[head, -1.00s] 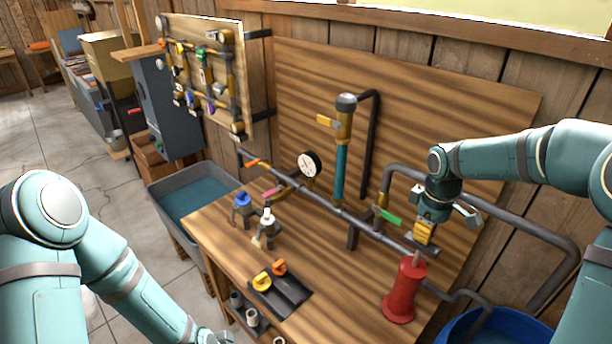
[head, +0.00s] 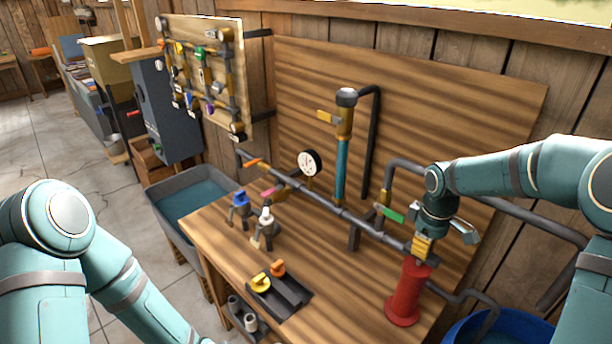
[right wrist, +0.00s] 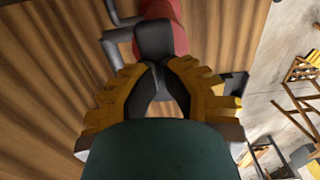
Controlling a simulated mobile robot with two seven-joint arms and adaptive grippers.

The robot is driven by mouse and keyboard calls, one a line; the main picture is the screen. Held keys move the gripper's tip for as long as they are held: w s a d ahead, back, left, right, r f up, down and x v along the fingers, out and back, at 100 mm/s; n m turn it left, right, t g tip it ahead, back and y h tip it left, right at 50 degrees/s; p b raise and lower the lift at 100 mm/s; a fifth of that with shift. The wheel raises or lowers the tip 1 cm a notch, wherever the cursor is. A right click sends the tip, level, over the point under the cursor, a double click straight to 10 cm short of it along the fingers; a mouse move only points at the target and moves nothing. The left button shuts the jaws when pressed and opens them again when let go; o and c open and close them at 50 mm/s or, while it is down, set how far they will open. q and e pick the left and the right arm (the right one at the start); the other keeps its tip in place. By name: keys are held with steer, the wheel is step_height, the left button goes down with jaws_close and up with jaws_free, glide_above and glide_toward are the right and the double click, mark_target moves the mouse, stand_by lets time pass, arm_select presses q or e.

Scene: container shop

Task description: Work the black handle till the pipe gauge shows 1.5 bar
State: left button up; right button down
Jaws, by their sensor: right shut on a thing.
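The red pump (head: 406,295) stands upright at the right end of the wooden bench. The black handle (right wrist: 153,38) shows above the red body in the right wrist view, between the yellow fingers. My right gripper (head: 420,254) is shut on the handle at the top of the pump; it also shows in the right wrist view (right wrist: 158,80). The round white pipe gauge (head: 310,162) sits on the grey pipe; its needle is too small to read. My left arm is at the left, and its gripper is not clearly in view.
A grey pipe (head: 345,213) with coloured levers crosses the bench (head: 335,285). A dark tray (head: 281,294) holds a yellow and an orange part. Blue and white-topped valves (head: 266,220) stand nearby. A blue barrel (head: 480,328) and a grey water tub (head: 160,190) flank the bench.

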steer(key=shift+r+p, duration=3.05)
steer(key=shift+r, duration=0.7)
steer(key=shift+f, duration=0.1)
